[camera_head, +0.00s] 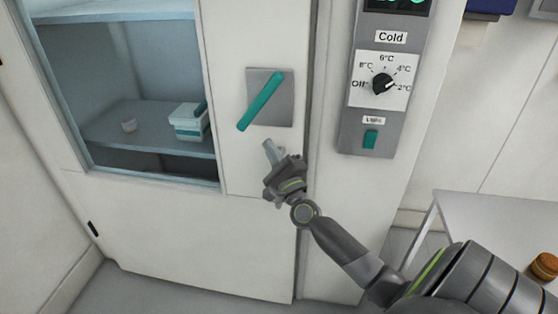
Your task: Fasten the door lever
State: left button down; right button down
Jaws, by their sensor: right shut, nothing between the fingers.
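The teal door lever (260,101) sits on a grey square plate (284,104) on the white cabinet door (228,60). The lever is tilted, with its upper end to the right and its lower end to the left. My right gripper (270,148) is shut and empty, just below the lever's plate and in front of the door. It appears apart from the lever; whether it touches the door I cannot tell. My left gripper is not in view.
A control panel (349,135) with a dial (382,82) and a teal switch (370,139) is right of the door. A white table (480,215) stands at the right.

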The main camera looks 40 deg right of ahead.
jog(key=w+r, duration=0.1)
jog(key=w+a+r+p, duration=0.2)
jog(key=w, duration=0.1)
jog(key=shift+f, duration=0.1)
dwell(0.4)
